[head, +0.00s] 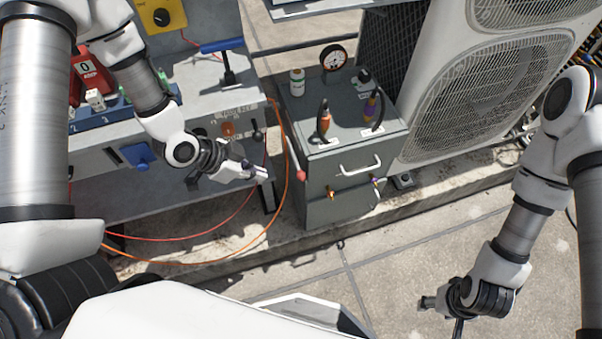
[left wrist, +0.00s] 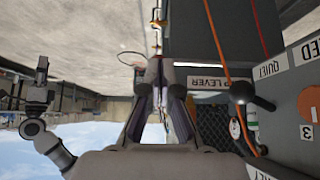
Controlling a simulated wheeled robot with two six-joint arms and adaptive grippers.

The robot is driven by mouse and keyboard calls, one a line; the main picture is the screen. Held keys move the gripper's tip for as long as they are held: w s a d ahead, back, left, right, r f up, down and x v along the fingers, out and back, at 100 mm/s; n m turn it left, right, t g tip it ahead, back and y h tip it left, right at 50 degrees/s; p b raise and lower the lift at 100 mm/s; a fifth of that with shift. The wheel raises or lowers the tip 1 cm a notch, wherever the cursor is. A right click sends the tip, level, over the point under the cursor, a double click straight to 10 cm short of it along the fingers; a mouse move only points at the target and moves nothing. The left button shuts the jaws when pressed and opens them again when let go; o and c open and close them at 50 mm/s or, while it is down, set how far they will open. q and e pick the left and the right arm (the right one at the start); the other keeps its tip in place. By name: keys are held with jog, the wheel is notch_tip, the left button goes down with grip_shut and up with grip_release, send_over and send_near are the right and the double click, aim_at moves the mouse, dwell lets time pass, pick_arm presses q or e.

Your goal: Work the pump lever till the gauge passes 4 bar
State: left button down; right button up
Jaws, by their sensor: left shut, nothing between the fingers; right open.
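A pale lever with a red end (head: 300,174) stands at the left front edge of a grey cabinet; I take it for the pump lever. A plate reading "P LEVER" (left wrist: 208,83) shows in the left wrist view, partly hidden by my gripper. The round gauge (head: 333,57) stands at the cabinet's back; its reading is too small to tell. My left gripper (head: 263,175) is shut and empty, just left of the red end with a gap; its fingers also show in the left wrist view (left wrist: 158,85). My right gripper (head: 440,316) is open and empty, low over the paving.
The grey cabinet (head: 345,192) carries a white bottle (head: 297,82) and handled tools. Orange hose (head: 275,215) loops between it and the left bench. A black ball knob (head: 257,136) and an orange knob (head: 227,128) are close to my left arm. A condenser (head: 490,85) stands right.

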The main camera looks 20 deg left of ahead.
pick_arm(q)
jog(key=v, duration=0.3)
dwell(0.5)
jog(key=s+a+f+n+g+y+p, duration=0.1)
jog(key=s+f+n+g+y+p, duration=0.1)
jog(key=s+n, duration=0.4)
jog(key=s+a+f+n+g+y+p, duration=0.1)
jog(key=s+f+n+y+p, duration=0.3)
jog(key=s, duration=0.4)
jog(key=shift+s+a+f+n+g+p, duration=0.35)
jog(key=shift+n+g+p, duration=0.25)
jog(key=shift+n+p, duration=0.25)
jog(key=shift+s+d, duration=0.1)
jog(key=shift+d, duration=0.05)
